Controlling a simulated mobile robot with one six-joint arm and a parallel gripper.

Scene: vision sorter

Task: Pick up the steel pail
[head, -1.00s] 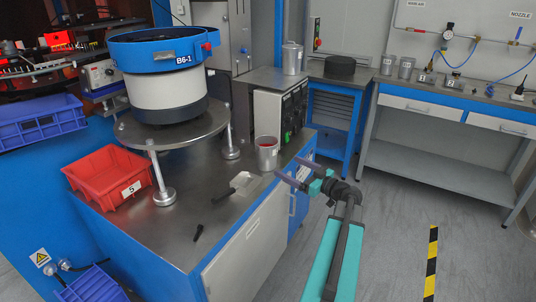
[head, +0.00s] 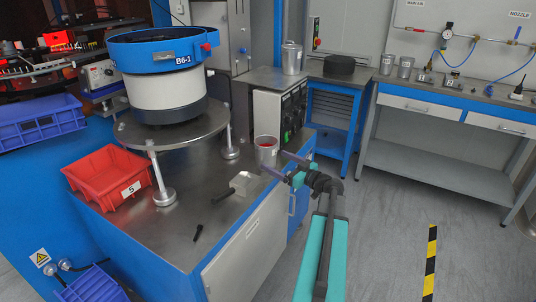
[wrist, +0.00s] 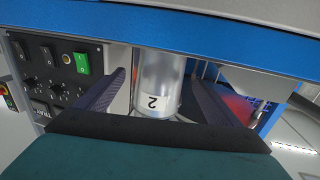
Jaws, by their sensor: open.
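The steel pail (head: 264,156) stands upright on the steel bench top near its right edge, with something red showing inside its mouth. In the wrist view a shiny metal pail (wrist: 157,75) with a white label marked 2 appears between the fingers. My gripper (head: 275,162) is open at the pail's near right side, with its fingers pointing towards it. In the wrist view my gripper (wrist: 157,88) has one finger on each side of the pail, with a gap at each side. I cannot tell how far the fingertips reach past it.
A metal scoop (head: 240,184) and a black handle-like item (head: 198,232) lie on the bench. A red bin (head: 110,178) and a bowl feeder (head: 165,85) stand to the left. A control box (head: 280,110) with switches stands just behind the pail.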

